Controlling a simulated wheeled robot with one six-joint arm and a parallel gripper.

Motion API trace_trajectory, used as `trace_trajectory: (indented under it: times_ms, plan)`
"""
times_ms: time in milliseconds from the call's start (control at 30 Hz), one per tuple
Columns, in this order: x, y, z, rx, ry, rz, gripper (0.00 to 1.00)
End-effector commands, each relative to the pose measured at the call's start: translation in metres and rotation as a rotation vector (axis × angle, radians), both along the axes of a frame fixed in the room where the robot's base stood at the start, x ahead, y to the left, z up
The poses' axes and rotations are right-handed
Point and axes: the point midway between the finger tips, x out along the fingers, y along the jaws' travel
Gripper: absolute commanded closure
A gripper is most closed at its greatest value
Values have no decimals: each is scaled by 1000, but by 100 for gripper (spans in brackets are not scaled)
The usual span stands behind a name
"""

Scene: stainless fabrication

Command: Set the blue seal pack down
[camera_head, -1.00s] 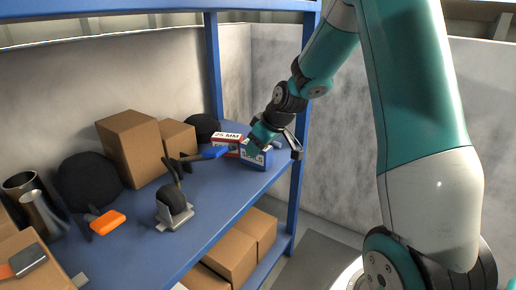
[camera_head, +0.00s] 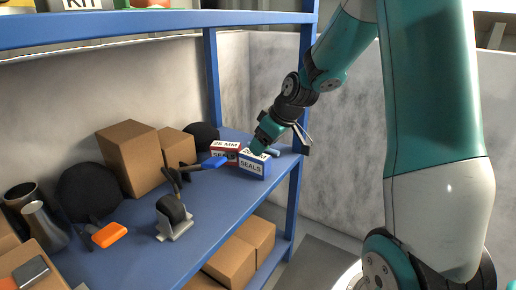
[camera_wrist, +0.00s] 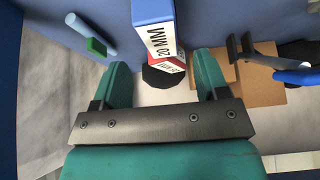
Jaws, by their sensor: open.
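The blue seal pack (camera_head: 255,171), a box with a white label reading "SEALS", stands upright on the blue shelf near its right end. In the wrist view the pack (camera_wrist: 152,11) shows its "20 MM" label just beyond the fingertips. My gripper (camera_head: 262,146) is just above and behind the pack in the head view and hides part of its top. In the wrist view my gripper (camera_wrist: 162,64) is open, with nothing held between its fingers.
A red seal box (camera_head: 225,148) marked "25 MM" stands close to the left of the blue pack. A blue-handled tool (camera_head: 213,162) lies left of them. The shelf post (camera_head: 294,200) is close on the right. Cardboard boxes (camera_head: 134,160) stand further left.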

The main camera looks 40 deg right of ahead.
Motion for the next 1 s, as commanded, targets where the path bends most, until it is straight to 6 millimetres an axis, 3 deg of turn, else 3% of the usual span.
trace_trajectory:
  times_ms: [33,200,367,433,467,567,700,800,900,1000]
  plan:
    - [-6,-3,15,-1,-3,-2,32]
    - [-21,-8,42,-1,-2,-1,32]
    - [-29,-9,55,0,0,1,32]
    - [-33,3,59,9,9,16,32]
    - [-35,13,61,17,16,27,32]
    - [-54,74,71,59,64,95,32]
    - [-118,172,84,116,188,209,32]
    - [-173,218,87,129,279,276,32]
    - [-218,241,88,126,350,320,32]
    - [-244,250,87,118,392,341,32]
